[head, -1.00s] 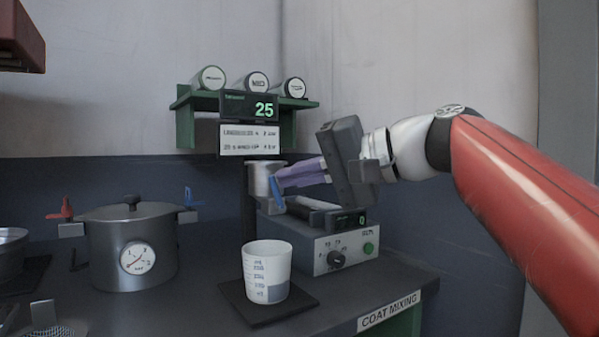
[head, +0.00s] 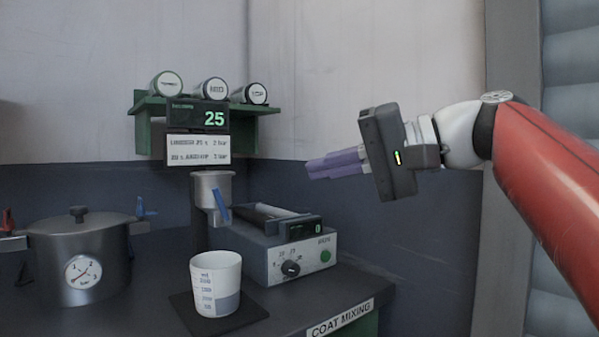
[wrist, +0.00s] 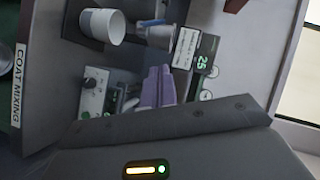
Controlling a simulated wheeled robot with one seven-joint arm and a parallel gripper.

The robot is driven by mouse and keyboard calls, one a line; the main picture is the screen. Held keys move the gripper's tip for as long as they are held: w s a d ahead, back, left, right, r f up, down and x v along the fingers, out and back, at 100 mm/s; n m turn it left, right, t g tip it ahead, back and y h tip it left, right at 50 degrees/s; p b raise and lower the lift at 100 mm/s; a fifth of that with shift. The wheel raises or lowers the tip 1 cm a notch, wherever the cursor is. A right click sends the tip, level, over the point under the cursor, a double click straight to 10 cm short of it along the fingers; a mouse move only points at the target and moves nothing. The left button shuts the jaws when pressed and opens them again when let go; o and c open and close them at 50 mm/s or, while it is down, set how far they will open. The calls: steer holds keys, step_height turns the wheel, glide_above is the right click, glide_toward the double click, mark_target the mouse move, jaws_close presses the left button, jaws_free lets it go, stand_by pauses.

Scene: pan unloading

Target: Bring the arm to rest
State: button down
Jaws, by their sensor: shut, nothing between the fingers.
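My gripper (head: 309,170) is shut and empty, its purple fingers together and pointing left in the head view. It hangs in the air above and to the right of the grey mixer unit (head: 262,262), apart from everything. In the wrist view the purple fingers (wrist: 155,85) also show closed, with the bench behind them. My red and white arm reaches in from the right.
A white measuring cup (head: 216,275) stands on a dark pad. A metal cup with a blue lever (head: 212,187) hangs on the post below the display (head: 198,115). A pressure pot (head: 78,255) stands at left. Three jars (head: 212,89) lie on the green shelf. Air around my gripper is free.

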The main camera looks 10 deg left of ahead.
steer(key=shift+s+d+r, duration=0.1)
steer(key=shift+d, duration=0.3)
